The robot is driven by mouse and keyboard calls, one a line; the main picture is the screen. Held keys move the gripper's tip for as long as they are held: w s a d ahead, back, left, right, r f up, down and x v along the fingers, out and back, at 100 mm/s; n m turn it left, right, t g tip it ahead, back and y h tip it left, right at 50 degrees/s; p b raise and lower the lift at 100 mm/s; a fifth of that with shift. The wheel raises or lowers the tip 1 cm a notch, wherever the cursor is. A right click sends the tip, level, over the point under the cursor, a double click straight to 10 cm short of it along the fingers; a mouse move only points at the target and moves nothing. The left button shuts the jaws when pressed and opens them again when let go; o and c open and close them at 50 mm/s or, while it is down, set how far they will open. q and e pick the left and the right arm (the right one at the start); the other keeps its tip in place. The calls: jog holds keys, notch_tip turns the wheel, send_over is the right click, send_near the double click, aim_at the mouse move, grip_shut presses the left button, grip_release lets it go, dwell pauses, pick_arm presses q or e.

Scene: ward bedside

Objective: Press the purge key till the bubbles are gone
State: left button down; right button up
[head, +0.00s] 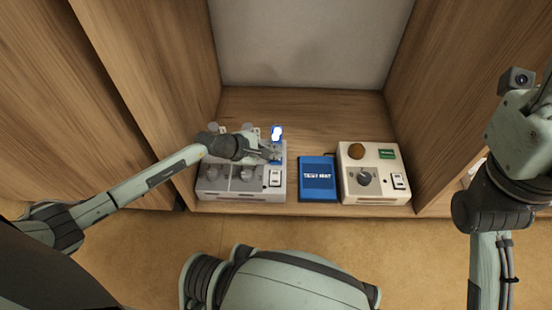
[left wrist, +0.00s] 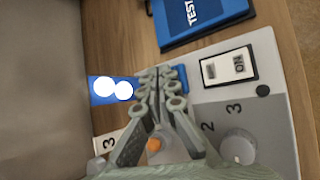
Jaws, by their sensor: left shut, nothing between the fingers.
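A grey device (head: 242,191) with knobs stands at the left of the shelf. Its blue display (head: 277,133) carries white round blobs; it also shows in the left wrist view (left wrist: 109,88), with two white circles that touch. My left gripper (head: 274,155) is shut and empty over the device's right part, just in front of the display. In the left wrist view its closed fingers (left wrist: 162,84) lie over a blue area beside the display.
Right of the device lie a blue book (head: 317,178) and a cream box (head: 376,187) with a knob and a switch. The grey device has an ON switch (left wrist: 228,66) and a numbered knob (left wrist: 238,147). Wooden side walls enclose the shelf; its back is bare.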

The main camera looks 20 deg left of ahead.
aim_at(274, 161)
pick_arm(q)
jog(key=shift+f+b, duration=0.3)
jog(key=shift+f, duration=0.1)
jog(key=shift+f+b, duration=0.3)
jog(key=shift+f, duration=0.1)
dwell(0.8)
jog(key=shift+r, duration=0.1)
jog(key=shift+r+p, duration=0.7)
jog(key=shift+p, duration=0.1)
jog(key=shift+r, duration=0.1)
notch_tip(274, 161, up, 5)
jog(key=p, duration=0.5)
dwell(0.6)
